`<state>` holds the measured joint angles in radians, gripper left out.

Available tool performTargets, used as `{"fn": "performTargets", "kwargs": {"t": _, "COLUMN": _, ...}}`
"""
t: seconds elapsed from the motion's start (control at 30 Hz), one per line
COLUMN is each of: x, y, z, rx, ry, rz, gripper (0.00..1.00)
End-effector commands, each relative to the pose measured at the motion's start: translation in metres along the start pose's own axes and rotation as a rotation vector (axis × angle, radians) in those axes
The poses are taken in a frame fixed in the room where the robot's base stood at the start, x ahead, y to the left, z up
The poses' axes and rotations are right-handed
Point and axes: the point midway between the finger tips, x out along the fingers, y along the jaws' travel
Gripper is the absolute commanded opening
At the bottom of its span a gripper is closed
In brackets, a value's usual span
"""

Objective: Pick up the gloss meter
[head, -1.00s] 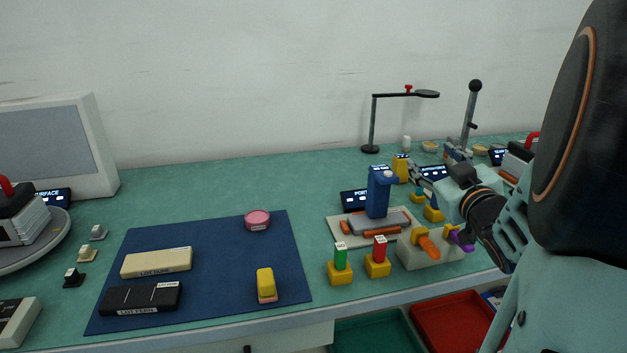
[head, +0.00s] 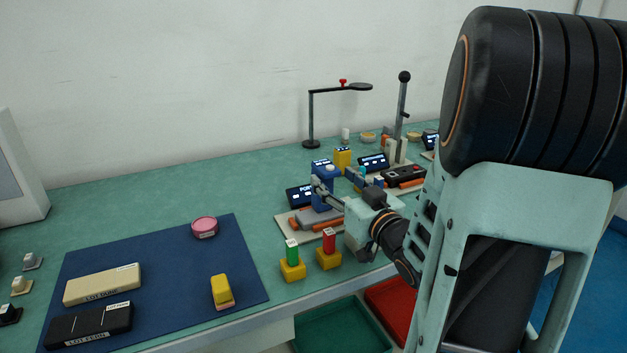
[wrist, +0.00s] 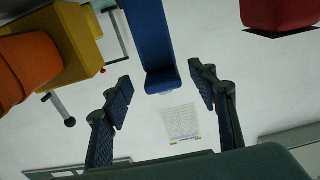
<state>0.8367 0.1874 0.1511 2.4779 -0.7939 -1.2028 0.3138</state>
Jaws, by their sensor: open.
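A blue upright device with an overhanging top (head: 325,169) stands on a pale station plate (head: 284,228) with a grey slab and orange bars. No label shows that names the gloss meter, so I cannot tell for certain that this is it. My gripper (head: 318,187) is open and empty, in front of the device and partly hiding it. In the wrist view, which looks upside down, the blue device (wrist: 155,45) hangs from the top edge between the two fingers of my gripper (wrist: 161,83), with no clear contact. Its base is out of that view.
Green (head: 292,252) and red (head: 329,241) blocks on yellow bases stand in front of the station. A navy mat (head: 170,275) holds two lot boxes, a pink tin and a yellow block. A lamp stand (head: 310,120) and lever post (head: 401,110) stand behind.

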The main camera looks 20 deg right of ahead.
Motion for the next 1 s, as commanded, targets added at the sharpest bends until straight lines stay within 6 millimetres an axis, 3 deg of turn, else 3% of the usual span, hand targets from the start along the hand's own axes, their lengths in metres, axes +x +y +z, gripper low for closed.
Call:
{"fn": "performTargets", "kwargs": {"t": 0.17, "x": 0.011, "y": 0.000, "z": 0.002, "rx": -0.001, "ry": 0.000, "rz": 0.001, "gripper": 0.54}}
{"fn": "performTargets", "kwargs": {"t": 0.5, "x": 0.056, "y": -0.002, "z": 0.003, "rx": 0.000, "ry": -0.001, "rz": 0.000, "gripper": 0.54}}
{"fn": "performTargets", "kwargs": {"t": 0.77, "x": 0.059, "y": -0.002, "z": 0.002, "rx": 0.000, "ry": 0.000, "rz": 0.001, "gripper": 0.54}}
{"fn": "performTargets", "kwargs": {"t": 1.0, "x": 0.059, "y": -0.002, "z": 0.002, "rx": 0.000, "ry": 0.000, "rz": 0.001, "gripper": 0.28}}
